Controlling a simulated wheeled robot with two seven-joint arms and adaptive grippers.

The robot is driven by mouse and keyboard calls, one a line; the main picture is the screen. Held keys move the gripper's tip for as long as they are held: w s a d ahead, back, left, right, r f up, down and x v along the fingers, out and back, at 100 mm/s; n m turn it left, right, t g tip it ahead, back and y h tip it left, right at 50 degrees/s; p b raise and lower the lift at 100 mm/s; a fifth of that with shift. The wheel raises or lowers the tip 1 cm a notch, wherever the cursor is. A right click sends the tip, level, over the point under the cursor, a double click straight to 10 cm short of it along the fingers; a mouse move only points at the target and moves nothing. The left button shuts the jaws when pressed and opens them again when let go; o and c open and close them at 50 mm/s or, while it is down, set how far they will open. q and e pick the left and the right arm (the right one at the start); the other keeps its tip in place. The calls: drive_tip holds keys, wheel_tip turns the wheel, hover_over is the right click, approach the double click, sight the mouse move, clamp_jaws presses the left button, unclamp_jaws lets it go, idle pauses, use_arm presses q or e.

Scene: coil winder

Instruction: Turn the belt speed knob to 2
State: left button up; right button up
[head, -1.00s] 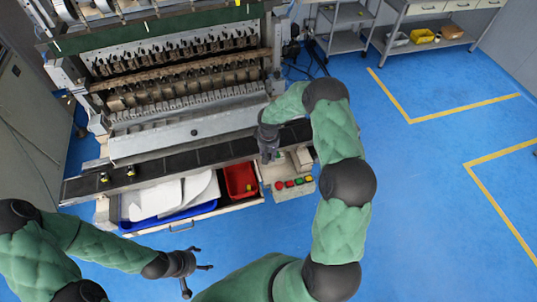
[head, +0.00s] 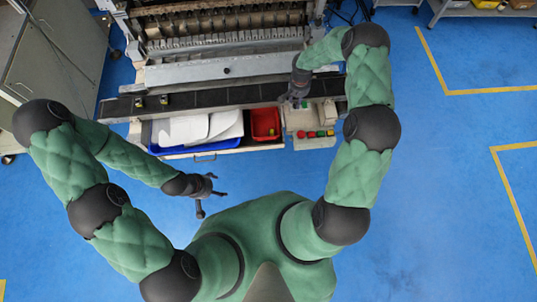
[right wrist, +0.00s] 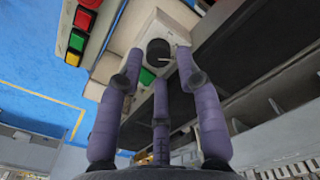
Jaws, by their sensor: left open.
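The belt speed knob (right wrist: 158,51) is a black round knob with a pale pointer mark, on a light box. A small green patch (right wrist: 147,76) shows beside it; any digits are too small to read. My right gripper (right wrist: 160,68) has its fingers spread, with the knob between and just beyond the fingertips; contact cannot be told. In the head view my right gripper (head: 294,100) is over the control box (head: 300,120) at the belt's right end and hides the knob. My left gripper (head: 213,192) is open and empty over the floor.
Red, green and yellow buttons (head: 316,134) line the box's front edge. The dark conveyor belt (head: 210,98) runs left of it along the coil winder (head: 225,30). A red bin (head: 265,124) and blue tray (head: 186,146) sit below. The blue floor (head: 440,170) is clear at right.

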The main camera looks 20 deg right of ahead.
wheel_tip(320, 180, up, 8)
drive_tip(key=b, duration=0.1)
drive_tip(key=s+a+f+n+y+b, duration=0.1)
drive_tip(key=s+a+f+y, duration=0.1)
drive_tip(key=s+a+f, duration=0.5)
drive_tip(key=s+a+f+n+y+b, duration=0.2)
drive_tip(key=s+a+f, duration=0.5)
drive_tip(key=s+a, duration=0.7)
drive_tip(key=shift+s+f+n, duration=0.2)
drive_tip(key=shift+s+n, duration=0.1)
drive_tip(key=shift+s, duration=0.9)
